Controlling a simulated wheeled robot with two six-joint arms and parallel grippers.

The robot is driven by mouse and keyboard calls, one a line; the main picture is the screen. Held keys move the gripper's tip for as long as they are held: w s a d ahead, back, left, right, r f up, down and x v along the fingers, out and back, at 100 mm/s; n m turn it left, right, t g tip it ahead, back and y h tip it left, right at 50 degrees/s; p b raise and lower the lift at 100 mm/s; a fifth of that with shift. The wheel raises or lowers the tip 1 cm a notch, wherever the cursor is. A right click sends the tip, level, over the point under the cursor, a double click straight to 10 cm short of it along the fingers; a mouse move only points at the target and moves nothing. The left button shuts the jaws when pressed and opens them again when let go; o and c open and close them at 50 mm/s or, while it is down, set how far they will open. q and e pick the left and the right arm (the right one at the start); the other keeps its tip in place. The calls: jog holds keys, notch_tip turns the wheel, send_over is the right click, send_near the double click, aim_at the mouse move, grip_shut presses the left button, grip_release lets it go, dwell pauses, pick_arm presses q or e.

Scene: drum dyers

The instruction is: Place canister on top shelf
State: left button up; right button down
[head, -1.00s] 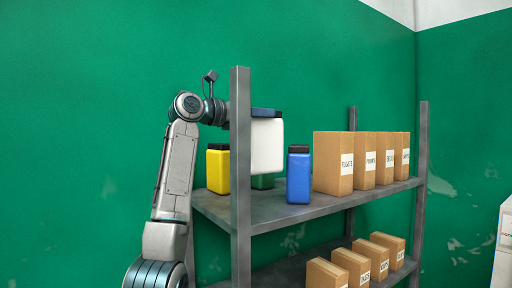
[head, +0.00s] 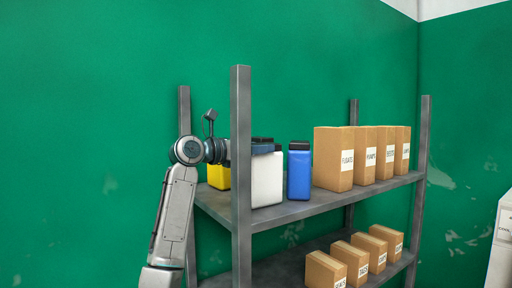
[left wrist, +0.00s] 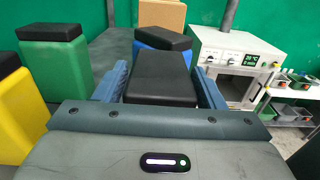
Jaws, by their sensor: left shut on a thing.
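The white canister (head: 267,180) is on or just above the top shelf (head: 300,208), between the front-left post and the blue canister (head: 299,172); I cannot tell if its base touches. It looks upright. Its black lid (left wrist: 161,86) fills the middle of the left wrist view. My left gripper (head: 262,147) is shut on its upper part, with a blue finger on each side. The post hides part of the gripper. My right gripper is not in view.
A yellow canister (head: 218,176) stands behind the post, and a green canister (left wrist: 55,65) shows in the left wrist view. Labelled cardboard boxes (head: 333,160) line the top shelf to the right. Smaller boxes (head: 326,270) sit below. The post (head: 241,200) is close to my arm.

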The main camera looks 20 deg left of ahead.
pick_arm(q)
jog(key=shift+s+d, duration=0.1)
jog(key=o, duration=1.8)
jog(key=shift+o, duration=0.2)
jog(key=b+v, duration=0.5)
jog(key=v, duration=0.7)
